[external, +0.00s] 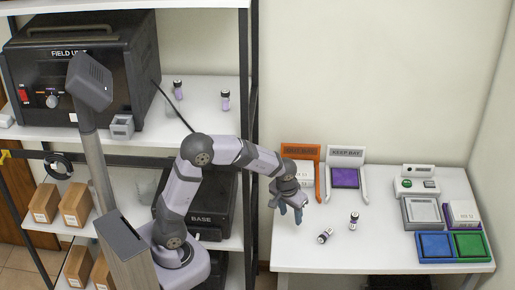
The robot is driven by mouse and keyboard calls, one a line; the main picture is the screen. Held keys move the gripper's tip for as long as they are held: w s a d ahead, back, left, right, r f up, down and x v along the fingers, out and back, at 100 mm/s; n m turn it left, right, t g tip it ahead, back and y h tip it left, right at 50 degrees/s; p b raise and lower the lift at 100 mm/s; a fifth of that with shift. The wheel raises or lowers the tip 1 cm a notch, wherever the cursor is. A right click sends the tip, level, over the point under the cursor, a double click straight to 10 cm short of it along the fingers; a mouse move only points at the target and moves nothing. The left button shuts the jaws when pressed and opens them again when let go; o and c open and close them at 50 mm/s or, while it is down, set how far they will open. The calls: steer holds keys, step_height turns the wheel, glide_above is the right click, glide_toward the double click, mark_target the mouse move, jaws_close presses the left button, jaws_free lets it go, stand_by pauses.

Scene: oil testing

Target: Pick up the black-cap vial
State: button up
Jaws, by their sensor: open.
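Two small vials are on the white table. One vial (353,222) stands upright with a dark cap. The other vial (325,236) lies on its side to the left and nearer the front, with dark ends. Two more dark-capped vials with pale purple bodies, a left one (178,91) and a right one (225,101), stand on the upper shelf. My gripper (291,211) is open and empty, pointing down over the table's left part. It is up and left of the lying vial and apart from both table vials.
An orange bay (318,181) and a white-framed keep bay (360,155) stand at the table's back. Grey trays (405,214), a blue tray (421,258) and a green tray (485,258) fill the right side. Front middle table is clear. A black shelf post (250,130) rises left of the table.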

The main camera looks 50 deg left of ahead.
steer(key=t+b, duration=0.2)
steer(key=b, duration=0.1)
glide_toward(325, 233)
steer(key=f, duration=0.2)
steer(key=w, duration=0.1)
steer(key=shift+n, duration=0.4)
steer(key=shift+p+x, duration=0.8)
steer(key=shift+x, duration=2.7)
steer(key=shift+a, duration=0.15)
jaws_close()
